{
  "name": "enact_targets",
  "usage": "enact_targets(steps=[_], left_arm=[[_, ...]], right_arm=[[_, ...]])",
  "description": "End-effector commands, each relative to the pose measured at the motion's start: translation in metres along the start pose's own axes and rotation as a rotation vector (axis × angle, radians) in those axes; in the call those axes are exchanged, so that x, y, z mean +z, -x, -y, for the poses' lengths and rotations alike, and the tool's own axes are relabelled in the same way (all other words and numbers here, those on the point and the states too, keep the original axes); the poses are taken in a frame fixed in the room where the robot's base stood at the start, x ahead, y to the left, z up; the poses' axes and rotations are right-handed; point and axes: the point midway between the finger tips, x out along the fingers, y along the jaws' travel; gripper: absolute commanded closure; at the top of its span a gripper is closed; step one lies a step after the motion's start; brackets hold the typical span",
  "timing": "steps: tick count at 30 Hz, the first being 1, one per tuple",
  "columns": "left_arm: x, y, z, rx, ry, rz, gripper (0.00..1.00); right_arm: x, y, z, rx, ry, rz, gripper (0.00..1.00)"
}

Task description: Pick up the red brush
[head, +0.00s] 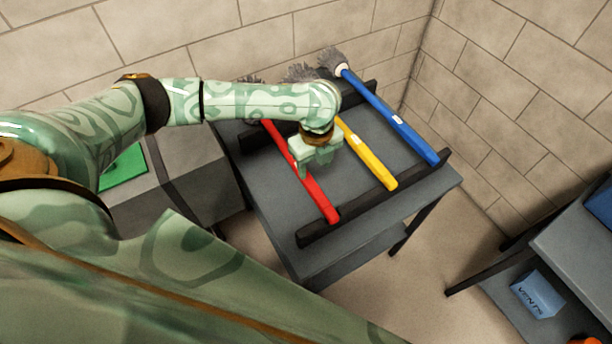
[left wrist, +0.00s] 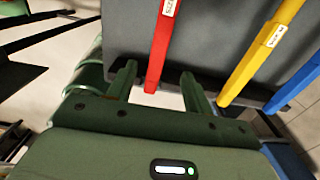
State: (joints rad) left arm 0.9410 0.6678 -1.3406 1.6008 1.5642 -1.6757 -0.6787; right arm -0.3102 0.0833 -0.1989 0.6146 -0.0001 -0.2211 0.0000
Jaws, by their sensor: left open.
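The red brush (head: 322,201) lies on a dark table between a yellow and a blue brush's side and the left edge, its handle resting on black rails. Its bristle end is partly hidden behind my left arm. My left gripper (head: 316,170) is open above the handle, and in the head view it overlaps the handle's middle. In the left wrist view the red handle (left wrist: 161,50) reaches down to between the two open fingers (left wrist: 157,85). The gap between fingers and handle is hard to judge. My right gripper is in neither view.
A yellow brush (head: 372,160) and a blue brush (head: 395,120) lie to the right on the same table (head: 275,210). Black rails (head: 420,180) cross it. A grey box with a green top (head: 122,168) stands left. Another table (head: 575,240) with a blue box (head: 538,294) stands lower right.

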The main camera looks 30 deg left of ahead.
Motion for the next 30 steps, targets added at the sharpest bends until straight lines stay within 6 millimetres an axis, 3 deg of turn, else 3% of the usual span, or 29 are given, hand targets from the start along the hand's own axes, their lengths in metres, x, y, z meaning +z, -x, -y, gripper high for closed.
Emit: enact_targets(steps=[1,3,13,19,27,30], left_arm=[[0.000,-0.016,-0.001,0.004,0.001,-0.002,0.49],[0.000,-0.028,0.000,0.002,0.001,-0.001,0.49],[-0.002,-0.054,-0.001,-0.001,0.002,0.000,0.49],[-0.006,-0.089,-0.003,0.002,0.001,-0.001,0.49],[-0.005,-0.094,-0.002,-0.002,0.001,0.001,0.49],[-0.005,-0.094,-0.002,-0.002,0.001,0.001,0.74]], right_arm=[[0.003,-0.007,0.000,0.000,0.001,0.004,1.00],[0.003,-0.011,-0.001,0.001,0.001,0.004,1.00],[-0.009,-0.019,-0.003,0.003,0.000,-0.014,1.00],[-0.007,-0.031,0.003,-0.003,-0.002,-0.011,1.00],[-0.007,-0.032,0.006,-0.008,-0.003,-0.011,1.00],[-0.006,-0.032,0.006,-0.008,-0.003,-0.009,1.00]])
